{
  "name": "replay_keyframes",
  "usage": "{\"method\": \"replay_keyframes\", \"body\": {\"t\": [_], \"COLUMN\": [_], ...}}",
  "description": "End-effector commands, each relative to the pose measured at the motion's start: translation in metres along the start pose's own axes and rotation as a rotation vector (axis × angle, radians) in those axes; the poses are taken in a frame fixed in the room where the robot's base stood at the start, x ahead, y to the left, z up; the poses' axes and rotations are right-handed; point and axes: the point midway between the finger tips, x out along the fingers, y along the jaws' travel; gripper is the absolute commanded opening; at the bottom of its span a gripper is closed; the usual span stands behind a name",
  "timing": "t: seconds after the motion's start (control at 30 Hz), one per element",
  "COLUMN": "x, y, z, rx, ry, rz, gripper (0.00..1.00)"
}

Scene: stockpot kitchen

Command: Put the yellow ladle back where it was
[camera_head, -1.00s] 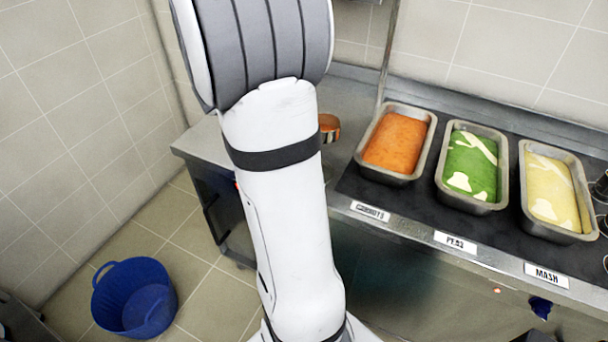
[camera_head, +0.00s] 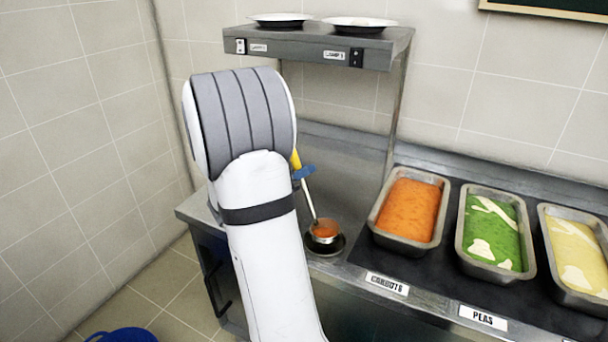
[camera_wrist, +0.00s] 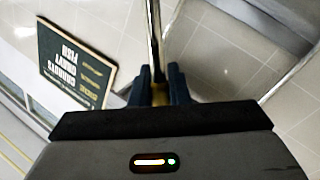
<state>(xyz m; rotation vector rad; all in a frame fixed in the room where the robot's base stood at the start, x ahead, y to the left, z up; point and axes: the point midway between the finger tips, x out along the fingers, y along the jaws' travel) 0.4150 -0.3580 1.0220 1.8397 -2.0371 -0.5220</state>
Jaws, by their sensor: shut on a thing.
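The yellow ladle has a yellow handle (camera_head: 295,159), a thin pale shaft and a copper-coloured bowl (camera_head: 323,231) that looks orange inside. My gripper (camera_head: 303,172) is shut on the handle; only its blue fingertips show beside my arm. In the wrist view, my gripper (camera_wrist: 157,92) has blue fingers closed around the handle, with the shaft running upward. The ladle hangs tilted, bowl down. Its bowl is over or in a dark round dish (camera_head: 336,247) on the steel counter, left of the carrots pan; I cannot tell whether they touch.
A carrots pan (camera_head: 443,215), a green peas pan (camera_head: 525,240) and a pale yellow pan (camera_head: 566,292) stand to the right. A steel shelf (camera_head: 385,50) with two white plates is above the counter. A blue tub (camera_head: 125,335) is on the floor.

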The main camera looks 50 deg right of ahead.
Motion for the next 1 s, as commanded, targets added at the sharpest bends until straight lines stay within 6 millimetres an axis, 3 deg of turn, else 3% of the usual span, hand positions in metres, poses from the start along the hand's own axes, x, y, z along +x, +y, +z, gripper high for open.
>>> {"method": "replay_keyframes", "body": {"t": [0.53,0.57,0.8,1.0], "x": [0.0007,0.0007,0.0009,0.0011], "y": [-0.0047,-0.0043,-0.0038,-0.0037], "z": [0.0098,0.0091,0.0086,0.0086], "rx": [0.001,0.001,0.001,0.001], "ry": [0.0,-0.001,-0.001,-0.001], "rz": [0.002,0.002,0.002,0.003], "gripper": [0.0,0.17,0.36,0.37]}}
